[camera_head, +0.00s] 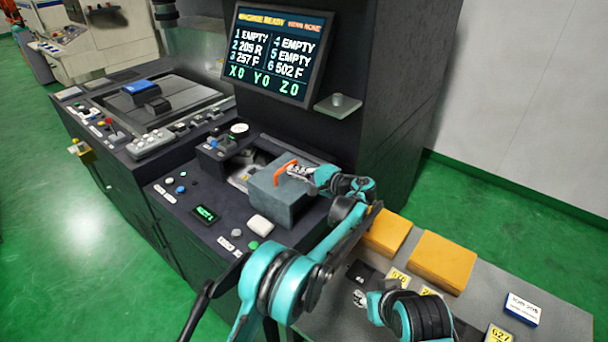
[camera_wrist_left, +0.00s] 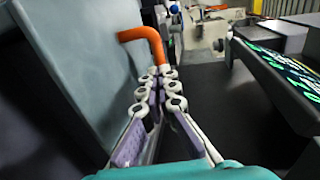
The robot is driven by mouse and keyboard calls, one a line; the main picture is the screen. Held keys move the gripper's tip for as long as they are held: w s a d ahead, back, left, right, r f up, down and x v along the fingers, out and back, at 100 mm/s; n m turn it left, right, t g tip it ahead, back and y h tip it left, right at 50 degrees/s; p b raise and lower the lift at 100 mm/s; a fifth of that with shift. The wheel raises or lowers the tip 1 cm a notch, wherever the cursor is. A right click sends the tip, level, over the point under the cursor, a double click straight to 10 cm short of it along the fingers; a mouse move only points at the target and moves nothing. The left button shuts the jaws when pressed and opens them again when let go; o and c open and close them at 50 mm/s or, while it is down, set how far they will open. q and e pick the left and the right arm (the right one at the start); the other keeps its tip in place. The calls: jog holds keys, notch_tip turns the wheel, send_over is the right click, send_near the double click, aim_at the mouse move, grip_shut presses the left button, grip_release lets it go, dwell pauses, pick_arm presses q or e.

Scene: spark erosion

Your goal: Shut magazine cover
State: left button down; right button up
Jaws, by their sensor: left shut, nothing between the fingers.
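The magazine cover (camera_head: 282,203) is a blue-grey boxy lid with an orange handle (camera_head: 284,171). It stands up from the machine's dark top at the right of a recess (camera_head: 246,164) that shows open. My left gripper (camera_head: 297,171) is shut and empty at the cover's upper edge, close to the handle. In the left wrist view, the closed fingertips (camera_wrist_left: 161,78) lie just below the orange handle (camera_wrist_left: 150,40), with the cover's grey face (camera_wrist_left: 85,60) to the left. Whether they touch the handle is unclear. My right arm shows at the lower right; its gripper is out of view.
A screen (camera_head: 275,50) hangs above the machine, with a small shelf (camera_head: 338,106) at its right. Orange blocks (camera_head: 443,262) and yellow labelled cards (camera_head: 498,334) lie on a grey bench at the right.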

pick_arm(q)
jog(key=shift+w+a, duration=0.1)
jog(key=shift+a, duration=0.05)
jog(key=x, duration=0.4)
jog(key=r+p+x, duration=0.1)
jog(key=x, duration=0.3)
jog(key=r+x, duration=0.1)
jog(key=x, duration=0.4)
jog(key=shift+w+a+r, duration=0.1)
jog(key=shift+a+r, duration=0.15)
jog(key=x, duration=0.3)
jog(key=r+x, duration=0.1)
jog(key=x, duration=0.1)
jog(key=shift+w+a+p, duration=0.2)
jog(key=shift+a+p, duration=0.05)
jog(key=shift+p, duration=0.15)
pick_arm(e)
jog(key=shift+w+a+r, duration=0.75)
jog(key=shift+a+r, duration=0.05)
jog(key=shift+r, duration=0.05)
